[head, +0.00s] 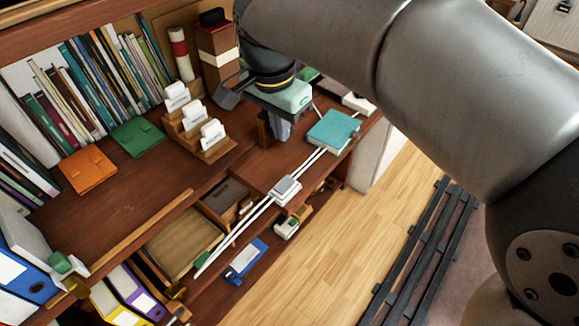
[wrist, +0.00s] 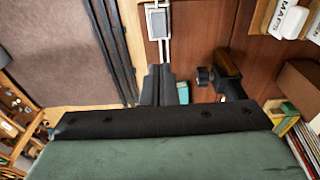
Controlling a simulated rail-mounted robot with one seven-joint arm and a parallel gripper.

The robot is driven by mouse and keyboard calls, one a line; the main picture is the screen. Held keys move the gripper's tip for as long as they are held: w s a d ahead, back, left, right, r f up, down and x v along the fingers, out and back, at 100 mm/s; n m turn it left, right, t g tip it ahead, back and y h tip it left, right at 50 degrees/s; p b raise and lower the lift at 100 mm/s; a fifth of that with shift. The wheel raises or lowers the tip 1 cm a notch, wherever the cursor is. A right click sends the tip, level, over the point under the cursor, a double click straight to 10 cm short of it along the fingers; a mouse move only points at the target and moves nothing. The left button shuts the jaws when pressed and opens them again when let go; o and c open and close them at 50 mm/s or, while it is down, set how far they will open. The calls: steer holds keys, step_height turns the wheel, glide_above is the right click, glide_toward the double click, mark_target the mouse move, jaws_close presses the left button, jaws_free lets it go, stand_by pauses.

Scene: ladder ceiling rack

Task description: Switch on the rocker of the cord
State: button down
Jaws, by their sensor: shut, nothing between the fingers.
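A white cord (head: 237,233) runs diagonally over the front edge of the brown wooden desk. An in-line switch (head: 286,189) with a grey rocker face sits on it, near the desk edge. The switch also shows at the top of the wrist view (wrist: 158,22), beyond the fingertips; which way its rocker is tipped is too small to tell. My gripper (head: 279,132) is shut and empty, pointing down over the desk, behind the switch and apart from it. In the wrist view its dark fingers (wrist: 164,72) are together, covering part of the cord.
A teal book (head: 334,130) lies at the cord's far end. A dark clamp-like piece with a knob (wrist: 205,76) is close beside my fingers. Open drawers lie below the edge.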

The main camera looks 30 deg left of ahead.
mark_target(288, 180)
steer(key=f, duration=0.4)
steer(key=w+f, duration=0.1)
steer(key=f, duration=0.8)
steer(key=shift+w+d+f, duration=0.2)
steer(key=shift+w+f, duration=0.2)
steer(key=shift+s+f+p, duration=0.1)
steer(key=shift+p, duration=0.2)
